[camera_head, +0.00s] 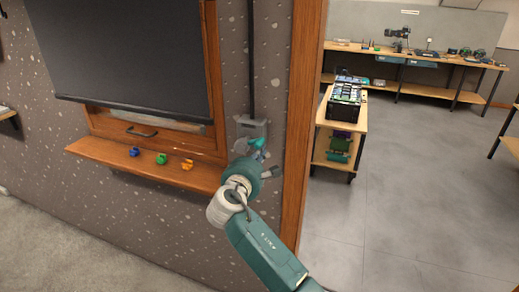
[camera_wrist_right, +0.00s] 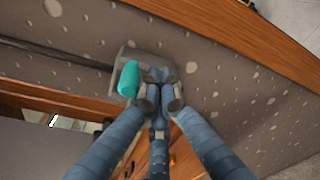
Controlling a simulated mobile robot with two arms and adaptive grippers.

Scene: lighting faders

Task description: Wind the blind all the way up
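The dark blind (camera_head: 125,50) hangs over most of the wooden-framed window in the head view, its bottom edge a little above the sill. A grey winder box (camera_head: 252,128) is on the wall right of the window. Its teal handle (camera_wrist_right: 129,79) shows in the wrist view. My right gripper (camera_head: 258,152) is at the box; in the wrist view its fingertips (camera_wrist_right: 160,82) are close together just right of the teal handle, not around it. The fingers hide part of the winder, so whether they touch it is unclear. My left gripper is not in view.
The wooden sill (camera_head: 150,165) below the window carries a blue, a green and a yellow small object. A wooden post (camera_head: 300,110) stands right of the winder. Beyond it are a cart (camera_head: 355,130) and a workbench (camera_head: 440,58), with open floor in front.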

